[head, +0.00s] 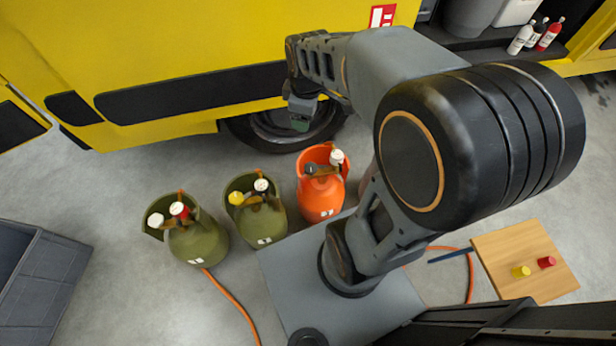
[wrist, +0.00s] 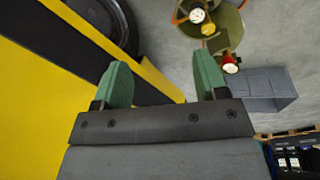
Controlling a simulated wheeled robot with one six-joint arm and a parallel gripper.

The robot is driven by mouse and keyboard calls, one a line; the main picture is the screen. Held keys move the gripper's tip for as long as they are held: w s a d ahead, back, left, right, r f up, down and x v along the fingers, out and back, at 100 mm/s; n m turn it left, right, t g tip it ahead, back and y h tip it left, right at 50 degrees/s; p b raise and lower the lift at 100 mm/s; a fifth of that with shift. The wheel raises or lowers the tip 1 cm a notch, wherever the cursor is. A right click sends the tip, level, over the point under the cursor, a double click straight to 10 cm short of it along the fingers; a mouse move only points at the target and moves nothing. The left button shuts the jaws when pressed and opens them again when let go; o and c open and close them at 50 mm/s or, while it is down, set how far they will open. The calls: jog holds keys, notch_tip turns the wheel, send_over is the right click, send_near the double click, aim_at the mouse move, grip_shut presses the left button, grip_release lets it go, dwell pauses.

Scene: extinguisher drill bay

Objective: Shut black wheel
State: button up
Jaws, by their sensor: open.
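The black wheel (head: 311,169) sits on top of the orange gas cylinder (head: 322,196), beside a white cap (head: 337,157). It does not show in the wrist view. My gripper (head: 301,122) hangs in front of the yellow vehicle, above and behind the orange cylinder in the head view, apart from it. Its two green fingers stand wide apart in the wrist view (wrist: 164,82), with nothing between them.
Two olive cylinders (head: 264,222) (head: 197,238) stand left of the orange one, with yellow, red and white tops. The yellow vehicle (head: 180,60) and its tyre (head: 285,130) are behind. A grey crate (head: 40,285) is at left, a wooden board (head: 505,255) at right.

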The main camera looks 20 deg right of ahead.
aim_at(311, 167)
jog(key=w+d+f+n+b, duration=0.2)
jog(key=f+n+b, duration=0.2)
jog(key=f, duration=0.8)
jog(key=w+d+f+n+g+b, duration=0.1)
jog(key=w+d+f+n+b, duration=0.1)
jog(key=f+b, duration=0.5)
jog(key=w+d+f+n+g+b, duration=0.1)
jog(key=w+f+n+b, duration=0.2)
jog(key=f, duration=1.6)
jog(key=shift+w+d+n+b, duration=0.2)
jog(key=shift+n+b, duration=0.65)
jog(key=shift+b, duration=0.05)
jog(key=shift+w+d+n+b, duration=0.15)
jog(key=shift+d+n+b, duration=0.05)
jog(key=shift+n+b, duration=0.65)
jog(key=shift+f+b, duration=0.35)
jog(key=shift+f, duration=0.6)
jog(key=shift+c, duration=0.4)
jog(key=c, duration=0.6)
jog(key=shift+o, duration=0.2)
